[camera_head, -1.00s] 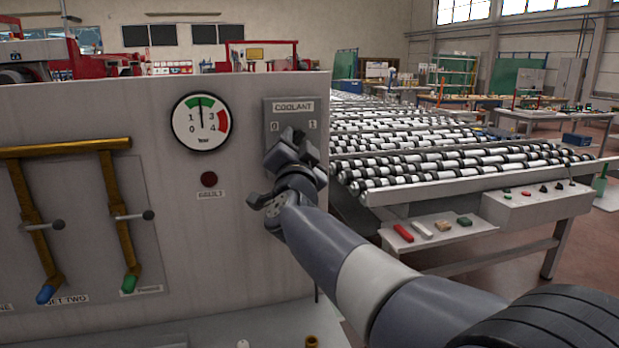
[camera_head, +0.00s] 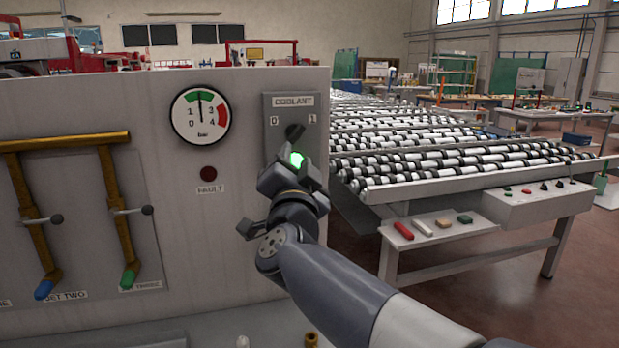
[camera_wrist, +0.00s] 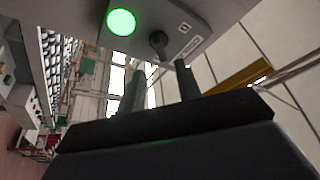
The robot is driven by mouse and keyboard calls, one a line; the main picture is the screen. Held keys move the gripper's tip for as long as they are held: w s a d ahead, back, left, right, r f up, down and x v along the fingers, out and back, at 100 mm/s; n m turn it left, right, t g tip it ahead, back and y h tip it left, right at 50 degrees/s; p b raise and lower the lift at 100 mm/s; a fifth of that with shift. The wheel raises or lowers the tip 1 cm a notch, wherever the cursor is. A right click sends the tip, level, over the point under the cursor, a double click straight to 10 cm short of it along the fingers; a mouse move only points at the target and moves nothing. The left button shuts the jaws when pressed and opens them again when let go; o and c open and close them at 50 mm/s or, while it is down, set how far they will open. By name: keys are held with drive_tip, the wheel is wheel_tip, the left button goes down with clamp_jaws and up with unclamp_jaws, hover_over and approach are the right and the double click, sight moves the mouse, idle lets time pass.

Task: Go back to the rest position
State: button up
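The coolant switch panel (camera_head: 272,112) is at the right end of the grey machine front, with marks 0 and 1. Its dark knob (camera_head: 295,132) is turned toward the 1; it also shows in the wrist view (camera_wrist: 158,42). A lit green lamp (camera_head: 296,160) sits below the knob and shows bright in the wrist view (camera_wrist: 121,22). My gripper (camera_head: 288,174) is just below the knob and in front of the panel, partly covering the lamp. In the wrist view my gripper's fingers (camera_wrist: 161,82) are apart with nothing between them, clear of the knob.
A pressure gauge (camera_head: 201,117) and a dark fault lamp (camera_head: 208,173) are left of the panel. Yellow pipes with valve levers (camera_head: 127,211) are further left. A roller conveyor (camera_head: 450,165) with a shelf of small blocks (camera_head: 440,229) stands to the right.

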sight(298, 136)
drive_tip(key=p+x, duration=0.1)
drive_tip(key=x, duration=0.7)
drive_tip(key=shift+w+r, duration=0.1)
drive_tip(key=shift+w, duration=0.2)
drive_tip(key=shift+s+f+n+b, duration=0.1)
drive_tip(key=shift+f+n+b, duration=0.3)
drive_tip(key=shift+n+b, duration=0.25)
drive_tip(key=shift+s+n+y+b, duration=0.1)
drive_tip(key=shift+n+y+b, duration=0.4)
drive_tip(key=shift+y, duration=0.1)
drive_tip(key=n+y+b, duration=0.1)
drive_tip(key=n, duration=0.1)
drive_tip(key=n+y+b, duration=0.1)
drive_tip(key=n+b, duration=0.1)
drive_tip(key=shift+d+t, duration=0.15)
drive_tip(key=shift+t, duration=0.25)
drive_tip(key=n+y+b, duration=0.1)
drive_tip(key=n, duration=0.2)
drive_tip(key=shift+r, duration=0.15)
drive_tip(key=shift+r+n+g+y+p, duration=0.2)
drive_tip(key=shift+n+g+y+p, duration=0.2)
drive_tip(key=shift+n+y, duration=1.1)
drive_tip(key=shift+n+p, duration=0.3)
drive_tip(key=shift+n, duration=0.55)
drive_tip(key=shift+d+f+n, duration=0.1)
drive_tip(key=shift+f+n, duration=0.05)
drive_tip(key=shift+n, duration=0.25)
